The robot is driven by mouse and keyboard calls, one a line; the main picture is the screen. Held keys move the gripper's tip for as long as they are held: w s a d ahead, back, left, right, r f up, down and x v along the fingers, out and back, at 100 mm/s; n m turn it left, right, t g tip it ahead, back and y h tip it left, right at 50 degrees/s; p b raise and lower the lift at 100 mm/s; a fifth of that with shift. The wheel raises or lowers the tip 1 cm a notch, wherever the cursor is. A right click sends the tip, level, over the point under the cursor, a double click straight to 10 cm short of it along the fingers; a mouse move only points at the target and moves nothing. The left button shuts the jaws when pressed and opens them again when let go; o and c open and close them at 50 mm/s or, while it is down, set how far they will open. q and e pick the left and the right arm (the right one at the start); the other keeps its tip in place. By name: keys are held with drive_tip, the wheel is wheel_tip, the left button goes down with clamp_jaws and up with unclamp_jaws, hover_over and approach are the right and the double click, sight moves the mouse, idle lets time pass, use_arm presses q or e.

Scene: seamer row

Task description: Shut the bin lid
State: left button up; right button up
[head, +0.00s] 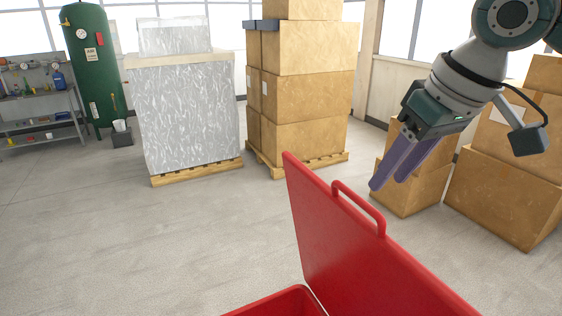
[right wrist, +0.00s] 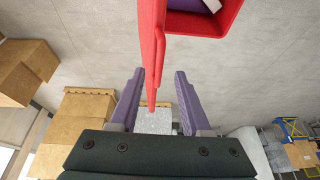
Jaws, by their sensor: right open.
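The red bin lid (head: 345,235) stands open and steeply raised, with a loop handle (head: 362,207) on its face. A corner of the red bin (head: 268,302) shows at the bottom of the head view. My right gripper (head: 386,182) is open, with purple fingers pointing down and left, beyond the handle in the picture. In the right wrist view the lid (right wrist: 152,45) is seen edge-on, in line with the gap between the fingers (right wrist: 160,72). I cannot tell whether they touch it. The bin (right wrist: 212,30) holds something purple and white. My left gripper is out of view.
Cardboard boxes (head: 500,195) stand on the floor behind the right gripper. A box stack on a pallet (head: 308,100) and a wrapped grey load (head: 187,115) stand farther back. A green tank (head: 90,70) and a shelf are at left. The floor (head: 130,240) left of the bin is clear.

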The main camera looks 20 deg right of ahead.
sight(368, 205)
drive_tip(key=shift+p+x, duration=0.45)
drive_tip(key=shift+x, duration=2.75)
clamp_jaws()
